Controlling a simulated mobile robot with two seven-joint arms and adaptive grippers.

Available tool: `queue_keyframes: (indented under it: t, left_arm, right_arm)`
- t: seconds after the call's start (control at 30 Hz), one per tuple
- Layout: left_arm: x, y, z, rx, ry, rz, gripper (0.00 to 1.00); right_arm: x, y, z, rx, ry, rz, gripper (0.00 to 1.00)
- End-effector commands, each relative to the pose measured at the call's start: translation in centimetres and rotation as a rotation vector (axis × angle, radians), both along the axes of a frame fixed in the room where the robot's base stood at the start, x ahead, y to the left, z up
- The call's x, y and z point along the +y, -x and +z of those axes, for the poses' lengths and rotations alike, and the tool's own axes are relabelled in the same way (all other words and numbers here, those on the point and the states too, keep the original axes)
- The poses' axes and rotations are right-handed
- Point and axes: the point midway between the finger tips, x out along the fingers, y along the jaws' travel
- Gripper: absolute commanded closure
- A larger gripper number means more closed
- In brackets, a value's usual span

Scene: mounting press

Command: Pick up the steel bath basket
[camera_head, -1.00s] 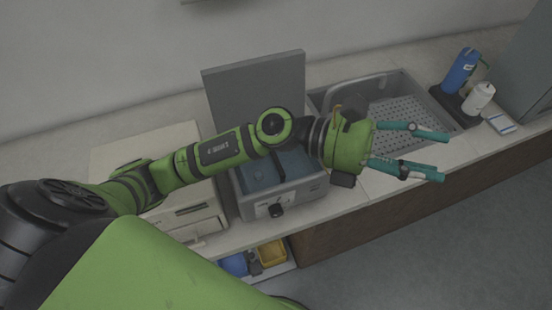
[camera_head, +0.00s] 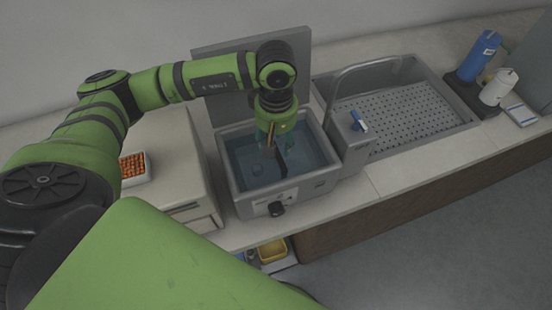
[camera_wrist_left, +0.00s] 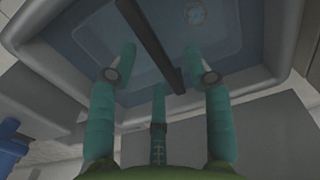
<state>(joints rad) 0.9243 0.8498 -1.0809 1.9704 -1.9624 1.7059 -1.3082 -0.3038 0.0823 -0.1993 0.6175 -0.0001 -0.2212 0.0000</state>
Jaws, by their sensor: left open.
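The grey water bath (camera_head: 232,197) is open, with its lid raised behind it. My left gripper (camera_head: 270,143) points down over the bath, its teal fingers partly hidden by the wrist. A dark upright bar, seemingly the steel bath basket's handle (camera_head: 281,160), stands just below the fingers. In the wrist view the bar (camera_wrist_left: 152,46) runs diagonally between the spread fingers of the left gripper (camera_wrist_left: 160,56), with gaps on both sides. The gripper is open and empty. The basket's body cannot be made out clearly in the water. My right gripper is not in view.
A sink (camera_head: 400,115) with a perforated tray and a tall faucet (camera_head: 350,70) stands right of the bath. A blue bottle (camera_head: 482,55) and white bottle (camera_head: 498,88) are beyond. A white tray of orange-brown pieces (camera_head: 133,165) lies left. The raised lid (camera_head: 210,65) stands close behind my wrist.

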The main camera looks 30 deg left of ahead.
Motion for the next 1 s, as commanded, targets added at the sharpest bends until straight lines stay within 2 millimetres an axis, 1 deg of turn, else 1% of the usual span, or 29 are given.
queue_keyframes:
  t: [0.03,0.1,0.2,0.3,0.53,0.57,0.6,0.67,1.0]
  left_arm:
    - [-0.3,0.1,-0.3,0.008,0.0,0.0,0.5]
    - [-0.5,0.1,-1.4,0.008,0.001,-0.002,0.5]
    - [-0.5,0.1,-2.9,0.007,0.002,0.001,0.5]
    - [-0.5,0.0,-3.7,0.003,0.002,-0.001,0.5]
    - [-0.5,0.0,-4.0,0.001,0.003,-0.001,0.5]
    - [-0.5,0.0,-3.9,0.001,0.003,-0.001,0.62]
    - [-0.5,0.0,-3.9,0.001,0.003,-0.001,0.78]
    - [-0.5,0.0,-3.9,0.001,0.003,-0.001,1.0]
    - [-0.5,-0.1,-3.9,0.001,0.003,-0.001,1.0]
  right_arm:
    - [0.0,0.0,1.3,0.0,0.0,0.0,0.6]
    - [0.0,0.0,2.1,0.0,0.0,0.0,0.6]
    - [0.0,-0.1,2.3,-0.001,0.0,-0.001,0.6]
    - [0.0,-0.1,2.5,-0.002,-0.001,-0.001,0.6]
    - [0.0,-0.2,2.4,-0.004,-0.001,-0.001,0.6]
    - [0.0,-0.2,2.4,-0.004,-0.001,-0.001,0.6]
    - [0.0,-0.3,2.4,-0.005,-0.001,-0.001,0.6]
    - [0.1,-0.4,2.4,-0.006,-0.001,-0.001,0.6]
    - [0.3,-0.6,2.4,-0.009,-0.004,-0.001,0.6]
